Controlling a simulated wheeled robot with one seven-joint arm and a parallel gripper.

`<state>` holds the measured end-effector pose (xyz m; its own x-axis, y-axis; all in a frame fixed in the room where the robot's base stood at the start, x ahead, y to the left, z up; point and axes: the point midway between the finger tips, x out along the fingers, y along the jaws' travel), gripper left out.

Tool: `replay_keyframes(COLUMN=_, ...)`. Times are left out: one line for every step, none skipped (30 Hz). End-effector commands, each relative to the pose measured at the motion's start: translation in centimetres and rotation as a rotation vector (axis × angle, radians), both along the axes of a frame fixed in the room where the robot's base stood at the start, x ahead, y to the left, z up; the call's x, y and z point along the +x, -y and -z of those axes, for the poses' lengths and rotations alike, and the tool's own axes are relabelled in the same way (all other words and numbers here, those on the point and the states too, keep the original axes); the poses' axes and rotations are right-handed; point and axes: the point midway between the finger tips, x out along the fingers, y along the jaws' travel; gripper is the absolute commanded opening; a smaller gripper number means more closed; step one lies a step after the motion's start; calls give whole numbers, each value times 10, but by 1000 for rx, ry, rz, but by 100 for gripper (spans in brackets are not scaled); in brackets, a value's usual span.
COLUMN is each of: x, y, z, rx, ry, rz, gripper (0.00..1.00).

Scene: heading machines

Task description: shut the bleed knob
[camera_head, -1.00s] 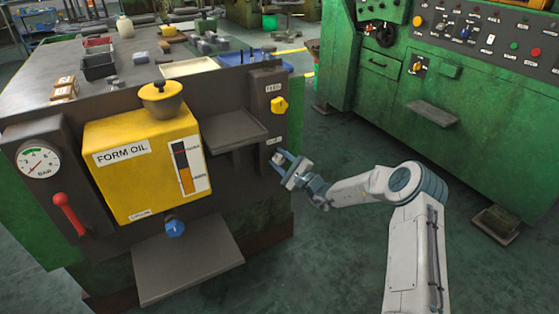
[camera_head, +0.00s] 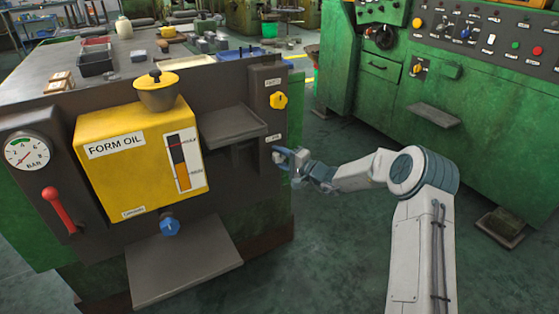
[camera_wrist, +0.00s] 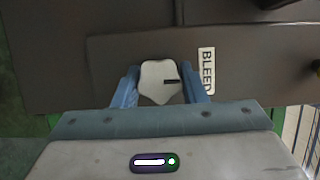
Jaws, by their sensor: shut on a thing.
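The bleed knob (camera_wrist: 160,82) is a pale grey, lobed knob with a dark mark, on a dark panel beside a label reading BLEED (camera_wrist: 207,70) in the wrist view. My gripper (camera_wrist: 158,90) has its two blue fingers on either side of the knob, closed on it. In the head view my gripper (camera_head: 283,158) is at the panel's right part, below the yellow feed knob (camera_head: 278,101), and hides the bleed knob there.
A yellow FORM OIL tank (camera_head: 130,165) with a blue knob (camera_head: 170,226) below it is to the left. A grey shelf (camera_head: 232,137) juts out beside my gripper. A red lever (camera_head: 60,209) and a gauge (camera_head: 27,152) are farther left. Open floor lies right.

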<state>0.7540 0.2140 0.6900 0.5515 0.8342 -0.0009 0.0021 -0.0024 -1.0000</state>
Motion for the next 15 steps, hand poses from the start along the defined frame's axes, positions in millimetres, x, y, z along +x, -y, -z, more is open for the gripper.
replay_keyframes(x=0, y=1, z=2, rx=-6, ry=2, rz=1, gripper=16)
replay_keyframes(x=0, y=1, z=1, rx=-9, ry=4, rz=1, gripper=16)
replay_keyframes(x=0, y=1, z=1, rx=-11, ry=5, rz=1, gripper=15)
replay_keyframes(x=0, y=1, z=1, rx=-12, ry=5, rz=1, gripper=15)
replay_keyframes(x=0, y=1, z=1, rx=-12, ry=6, rz=1, gripper=15)
replay_keyframes(x=0, y=1, z=1, rx=-13, ry=7, rz=1, gripper=16)
replay_keyframes(x=0, y=1, z=1, rx=-14, ry=6, rz=1, gripper=16)
replay_keyframes(x=0, y=1, z=1, rx=-14, ry=6, rz=1, gripper=16)
replay_keyframes(x=0, y=1, z=1, rx=-14, ry=6, rz=1, gripper=16)
replay_keyframes(x=0, y=1, z=1, rx=-13, ry=6, rz=1, gripper=16)
replay_keyframes(x=0, y=0, z=1, rx=-12, ry=6, rz=1, gripper=16)
replay_keyframes(x=0, y=0, z=1, rx=-12, ry=6, rz=0, gripper=16)
replay_keyframes(x=0, y=0, z=1, rx=-12, ry=6, rz=0, gripper=16)
replay_keyframes(x=0, y=0, z=1, rx=-12, ry=6, rz=0, gripper=16)
replay_keyframes(x=0, y=0, z=1, rx=-12, ry=6, rz=0, gripper=47)
